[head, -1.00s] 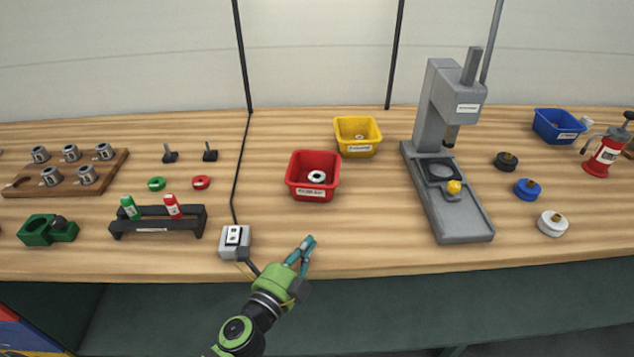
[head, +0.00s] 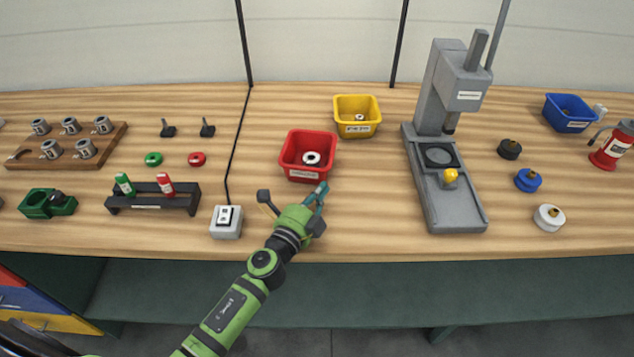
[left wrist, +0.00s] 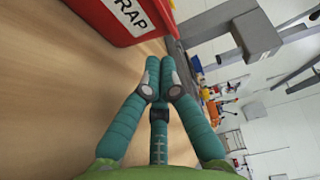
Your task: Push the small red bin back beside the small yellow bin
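The small red bin (head: 304,174) stands on the wooden bench with a white ring-shaped part inside. The small yellow bin (head: 357,130) stands behind it and to the right, with a small part inside. The two bins are apart. My left gripper (head: 321,189) is low in front of the red bin's front right corner. In the left wrist view the fingertips (left wrist: 160,66) are together with nothing between them. The red bin (left wrist: 108,18) shows there at the upper left with part of its label. I cannot tell whether the fingers touch it. My right gripper is not in view.
A grey press (head: 455,205) stands to the right of the bins. A small switch box (head: 226,222) with a black cable is left of my gripper. A black rack (head: 152,203) holds green and red tubes. The bench between the yellow bin and press is clear.

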